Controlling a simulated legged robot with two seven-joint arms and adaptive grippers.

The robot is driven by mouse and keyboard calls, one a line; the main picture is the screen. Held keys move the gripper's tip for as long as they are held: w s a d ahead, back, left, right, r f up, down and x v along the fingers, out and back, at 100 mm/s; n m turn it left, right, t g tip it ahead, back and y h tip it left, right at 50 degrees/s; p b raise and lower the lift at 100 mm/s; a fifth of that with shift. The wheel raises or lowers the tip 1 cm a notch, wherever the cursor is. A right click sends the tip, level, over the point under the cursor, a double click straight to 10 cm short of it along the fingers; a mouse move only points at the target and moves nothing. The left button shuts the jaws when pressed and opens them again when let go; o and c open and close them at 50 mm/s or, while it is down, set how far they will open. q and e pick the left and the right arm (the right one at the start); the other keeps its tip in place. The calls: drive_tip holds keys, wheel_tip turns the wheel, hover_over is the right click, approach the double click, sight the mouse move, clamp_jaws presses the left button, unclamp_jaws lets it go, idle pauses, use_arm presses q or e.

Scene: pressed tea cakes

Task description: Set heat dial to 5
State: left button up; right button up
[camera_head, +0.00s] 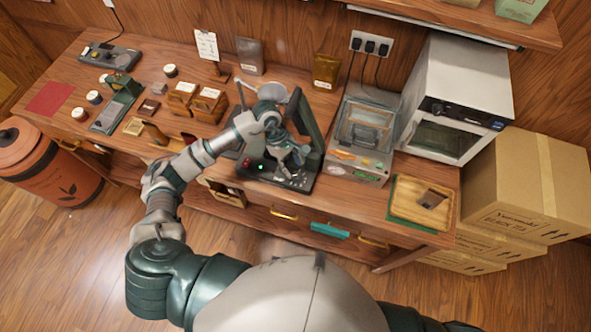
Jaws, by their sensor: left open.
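My left arm reaches in from the left over the bench, and its gripper (290,165) is open at the black press machine (315,135). The gripper sits inside the machine's frame, above its front base. A red light and a green light show on that base. The gripper and wrist hide part of the machine. A heat dial is too small to pick out, and I cannot tell whether the fingers touch anything. Right of it stands a grey unit with a clear cover (362,133) and small marks on its front panel. My right gripper is out of view.
A white oven (457,100) stands at the right, beside stacked cardboard boxes (530,180). A wooden tray (408,205) on a green mat lies at the bench's right end. Wooden boxes (207,105), small jars and a scale-like device (110,56) occupy the left. An orange bin (45,165) stands on the floor.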

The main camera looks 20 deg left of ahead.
sight(296, 175)
use_arm(q)
drive_tip(key=shift+x, duration=2)
drive_tip(key=shift+d+r, duration=0.1)
drive_tip(key=shift+d, duration=0.05)
drive_tip(key=c, duration=0.9)
drive_tip(key=shift+o, duration=0.2)
